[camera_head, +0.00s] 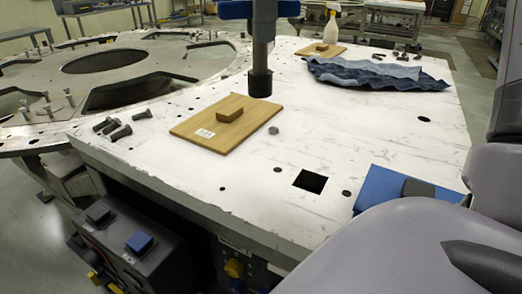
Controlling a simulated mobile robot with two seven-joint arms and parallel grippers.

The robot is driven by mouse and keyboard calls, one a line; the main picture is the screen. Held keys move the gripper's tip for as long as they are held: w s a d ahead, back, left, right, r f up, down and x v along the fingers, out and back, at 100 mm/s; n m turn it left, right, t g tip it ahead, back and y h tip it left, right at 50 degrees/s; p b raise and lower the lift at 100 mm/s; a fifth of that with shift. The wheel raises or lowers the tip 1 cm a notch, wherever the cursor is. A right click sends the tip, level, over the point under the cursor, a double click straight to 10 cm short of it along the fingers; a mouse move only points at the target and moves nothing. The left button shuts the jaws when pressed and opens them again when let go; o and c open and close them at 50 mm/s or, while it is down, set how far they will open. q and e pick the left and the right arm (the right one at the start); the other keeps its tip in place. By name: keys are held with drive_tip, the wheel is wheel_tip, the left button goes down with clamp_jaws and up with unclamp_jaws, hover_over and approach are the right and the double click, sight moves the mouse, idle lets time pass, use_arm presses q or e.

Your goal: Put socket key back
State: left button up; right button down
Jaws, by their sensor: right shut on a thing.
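The socket key (260,60) is upright near the picture's top middle, a grey shaft with a black socket end. Its top is cut off by the frame. My right gripper (263,8) is at the top edge, mostly out of the picture. It is shut on the upper part of the key, where blue parts show on both sides of the shaft. The black end appears just behind the wooden board; I cannot tell whether it touches the plate. My left gripper is not in view.
The wooden board (200,134) bears a small wood block (230,114). Bolts (112,127) lie left of it, a nut (273,130) right. A blue box (378,188) sits by my arm at the right. Blue cloth (375,73) lies behind. The white plate (330,125) is clear mid-right.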

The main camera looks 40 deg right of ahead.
sight(260, 71)
wheel_tip(260, 71, down, 20)
drive_tip(key=b, duration=0.2)
drive_tip(key=shift+r, duration=0.25)
drive_tip(key=shift+f, duration=0.1)
drive_tip(key=c, duration=0.9)
unclamp_jaws()
wheel_tip(260, 71, up, 12)
drive_tip(key=shift+r+p, duration=0.15)
drive_tip(key=shift+p, duration=0.4)
drive_tip(key=shift+a, duration=0.1)
